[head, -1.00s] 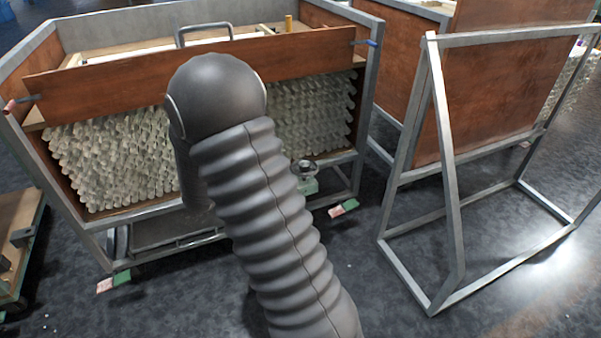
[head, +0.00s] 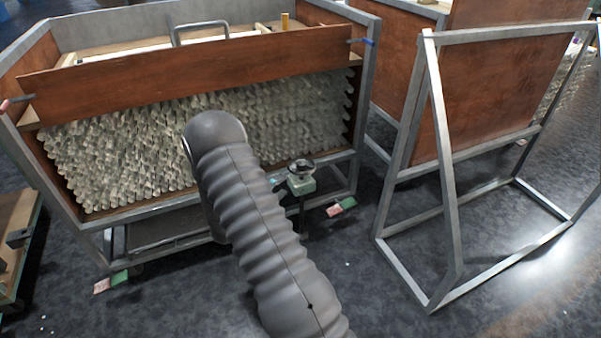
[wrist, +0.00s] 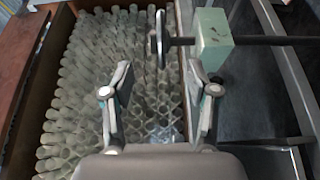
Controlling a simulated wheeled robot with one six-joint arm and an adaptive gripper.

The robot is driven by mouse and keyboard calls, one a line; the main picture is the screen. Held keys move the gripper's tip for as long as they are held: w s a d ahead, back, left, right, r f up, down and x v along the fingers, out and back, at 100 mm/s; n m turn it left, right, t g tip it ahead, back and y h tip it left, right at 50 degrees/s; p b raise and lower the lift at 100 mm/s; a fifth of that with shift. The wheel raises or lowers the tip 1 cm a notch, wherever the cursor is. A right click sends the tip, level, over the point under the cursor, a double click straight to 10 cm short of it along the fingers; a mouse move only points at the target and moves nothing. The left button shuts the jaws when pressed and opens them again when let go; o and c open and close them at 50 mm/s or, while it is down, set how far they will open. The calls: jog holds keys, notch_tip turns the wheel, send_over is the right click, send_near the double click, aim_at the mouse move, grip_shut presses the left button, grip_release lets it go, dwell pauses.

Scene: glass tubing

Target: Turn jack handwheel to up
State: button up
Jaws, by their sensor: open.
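The jack handwheel (head: 301,166) is a small round metal wheel on top of a pale green jack housing (head: 300,185), in front of the crate's lower right part. In the wrist view the handwheel (wrist: 160,38) shows edge-on at the top, with the green housing (wrist: 212,40) and a dark shaft to its right. My gripper (wrist: 160,100) is open and empty, its two fingers spread below the handwheel in the picture and apart from it. In the head view my arm hides the gripper.
A metal-framed crate (head: 190,75) with wooden panels holds stacked glass tubes (head: 300,112). Red and green tags (head: 341,207) are near the floor.

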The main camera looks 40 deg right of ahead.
aim_at(296, 175)
jog(key=x, duration=0.9)
